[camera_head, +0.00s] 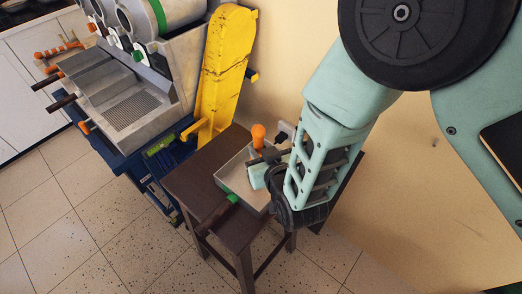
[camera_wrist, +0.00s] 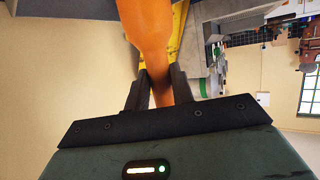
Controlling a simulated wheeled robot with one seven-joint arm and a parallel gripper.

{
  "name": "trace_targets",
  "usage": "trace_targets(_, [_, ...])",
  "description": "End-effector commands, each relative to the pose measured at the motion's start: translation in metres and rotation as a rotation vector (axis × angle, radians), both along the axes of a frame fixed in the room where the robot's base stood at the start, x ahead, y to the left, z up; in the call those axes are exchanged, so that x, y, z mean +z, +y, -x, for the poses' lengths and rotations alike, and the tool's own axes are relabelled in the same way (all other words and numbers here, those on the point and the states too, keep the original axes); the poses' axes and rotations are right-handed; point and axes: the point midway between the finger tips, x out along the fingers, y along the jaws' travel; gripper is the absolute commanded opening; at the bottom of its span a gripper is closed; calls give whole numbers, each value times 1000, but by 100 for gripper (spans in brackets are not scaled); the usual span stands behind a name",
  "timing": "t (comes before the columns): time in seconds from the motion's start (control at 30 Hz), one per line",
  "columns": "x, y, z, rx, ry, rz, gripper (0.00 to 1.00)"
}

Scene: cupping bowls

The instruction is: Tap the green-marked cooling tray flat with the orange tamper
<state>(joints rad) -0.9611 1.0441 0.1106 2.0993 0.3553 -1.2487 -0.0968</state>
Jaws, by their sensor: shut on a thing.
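The orange tamper (camera_head: 258,136) stands up from my gripper (camera_head: 266,160) in the head view. In the wrist view, the orange handle of the tamper (camera_wrist: 147,28) runs down between the two dark fingers of my gripper (camera_wrist: 159,80), which are shut on it. The cooling tray (camera_head: 232,176) is a shallow pale metal box on a dark wooden stool, with a green mark (camera_head: 233,198) at its near-left corner beside a dark handle. My gripper and the tamper are over the tray's right part. The tamper's lower end and the tray's right side are hidden by my arm.
The dark stool (camera_head: 187,184) has a bare strip left of the tray. A yellow upright piece (camera_head: 222,70) stands behind it near the wall. A large metal machine (camera_head: 125,105) with drums and a perforated bed stands left on a blue base. Tiled floor (camera_head: 75,225) is open at front left.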

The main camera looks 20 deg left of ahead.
Motion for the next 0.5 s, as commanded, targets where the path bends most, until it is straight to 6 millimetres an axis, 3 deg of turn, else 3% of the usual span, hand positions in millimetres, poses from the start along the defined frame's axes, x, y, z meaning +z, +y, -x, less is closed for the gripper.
trace_targets(0.03, [-5,0,0,0,1,1,0])
trace_targets(0.13, [-67,-2,1,-2,6,7,0])
trace_targets(0.17, [-53,0,0,0,-1,-2,0])
trace_targets(0.37, [-47,0,0,0,-1,-2,0])
trace_targets(0.5, [-32,0,0,0,-6,-6,0])
